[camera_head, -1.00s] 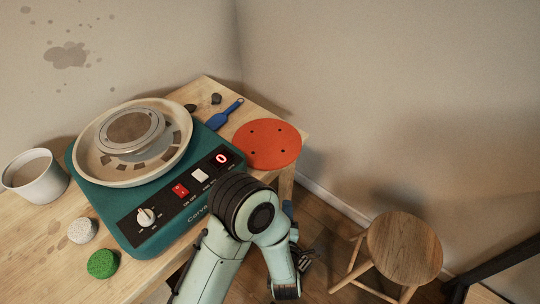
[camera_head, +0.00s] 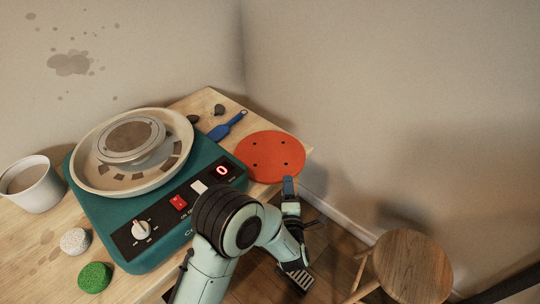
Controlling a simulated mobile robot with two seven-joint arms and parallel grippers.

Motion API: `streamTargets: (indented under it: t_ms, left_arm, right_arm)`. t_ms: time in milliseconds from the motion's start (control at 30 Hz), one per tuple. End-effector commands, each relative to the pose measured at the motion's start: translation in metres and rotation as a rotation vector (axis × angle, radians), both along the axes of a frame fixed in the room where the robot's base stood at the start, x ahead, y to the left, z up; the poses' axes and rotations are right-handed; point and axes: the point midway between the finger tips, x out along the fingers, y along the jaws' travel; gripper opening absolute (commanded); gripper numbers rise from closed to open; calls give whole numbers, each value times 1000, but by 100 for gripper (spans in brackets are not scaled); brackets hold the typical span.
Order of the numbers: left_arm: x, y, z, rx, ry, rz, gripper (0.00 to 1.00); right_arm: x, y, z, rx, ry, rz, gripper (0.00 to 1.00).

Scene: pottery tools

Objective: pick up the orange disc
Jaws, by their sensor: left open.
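The orange disc (camera_head: 269,152) lies flat at the right end of the wooden table, with several small dark holes in it. Part of its edge sits close to the table's right edge. My left gripper (camera_head: 300,226) is open and empty, off the table's right edge and just below the disc in the picture. One finger with a blue part comes near the disc's lower right rim; I cannot tell whether it touches. My right gripper is not in view.
A teal pottery wheel (camera_head: 150,225) with a cream basin stands left of the disc. A blue tool (camera_head: 227,126) lies behind the disc. A white cup (camera_head: 36,190), a green sponge (camera_head: 94,277) and a wooden stool (camera_head: 411,268) also show.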

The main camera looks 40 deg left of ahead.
Motion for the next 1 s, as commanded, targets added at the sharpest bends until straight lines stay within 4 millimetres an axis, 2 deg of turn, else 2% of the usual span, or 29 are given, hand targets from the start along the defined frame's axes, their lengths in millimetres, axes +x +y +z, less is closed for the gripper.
streamTargets:
  t_ms: [133, 400, 467, 533, 567, 1000]
  left_arm:
    - [14, 12, -1, 0, 0, 0, 43]
    - [17, 14, 0, 0, 0, -1, 43]
    - [17, 14, 0, 0, 0, -1, 26]
    - [17, 14, 0, 0, 0, -1, 4]
    - [17, 14, 0, 0, 0, -1, 0]
    - [17, 14, 6, 1, -3, -1, 0]
  right_arm:
    - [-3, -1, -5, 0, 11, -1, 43]
    - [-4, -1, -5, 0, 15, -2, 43]
    - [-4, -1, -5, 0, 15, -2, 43]
    - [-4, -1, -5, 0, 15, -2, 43]
    - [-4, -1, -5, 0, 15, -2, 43]
    - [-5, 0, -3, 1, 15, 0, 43]
